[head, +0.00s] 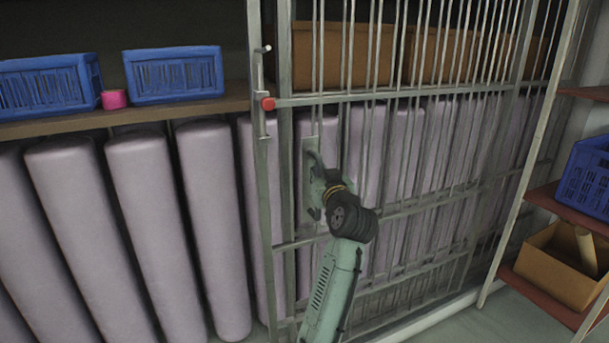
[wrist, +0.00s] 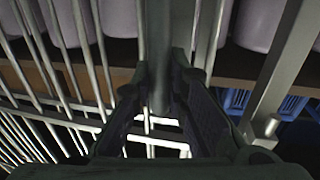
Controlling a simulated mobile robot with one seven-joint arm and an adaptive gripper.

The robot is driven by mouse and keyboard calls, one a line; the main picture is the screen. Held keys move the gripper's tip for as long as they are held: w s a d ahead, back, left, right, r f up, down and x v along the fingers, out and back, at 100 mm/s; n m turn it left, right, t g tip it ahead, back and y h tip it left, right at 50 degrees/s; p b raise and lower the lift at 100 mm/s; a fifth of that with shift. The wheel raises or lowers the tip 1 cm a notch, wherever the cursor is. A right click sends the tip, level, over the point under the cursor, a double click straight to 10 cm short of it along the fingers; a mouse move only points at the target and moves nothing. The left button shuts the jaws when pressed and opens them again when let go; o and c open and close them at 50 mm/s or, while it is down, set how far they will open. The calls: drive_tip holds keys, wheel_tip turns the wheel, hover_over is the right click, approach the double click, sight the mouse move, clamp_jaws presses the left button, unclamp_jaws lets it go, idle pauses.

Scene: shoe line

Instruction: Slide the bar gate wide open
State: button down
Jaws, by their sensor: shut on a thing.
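The bar gate (head: 373,98), a grey frame of upright bars and cross rails, stands across the middle of the head view. Its left edge is close beside a grey upright post (head: 265,200); only a narrow strip shows between them. My gripper (head: 316,178) is at the handle plate near the gate's left edge. In the wrist view my gripper (wrist: 175,75) has its fingers on both sides of the upright handle (wrist: 168,45) and is shut on it. The handle's far end is hidden.
Behind the gate stand several pale purple rolls (head: 150,190). A shelf (head: 200,108) at left holds blue crates (head: 175,74) and a pink cup (head: 114,99). Side shelves at right hold a blue crate (head: 585,180) and a brown box (head: 558,265). A floor rail (head: 430,320) runs below the gate.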

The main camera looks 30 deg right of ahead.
drive_tip(key=shift+d, duration=0.15)
drive_tip(key=c, duration=1.6)
unclamp_jaws()
drive_tip(key=shift+o, duration=0.2)
drive_tip(key=v, duration=1.2)
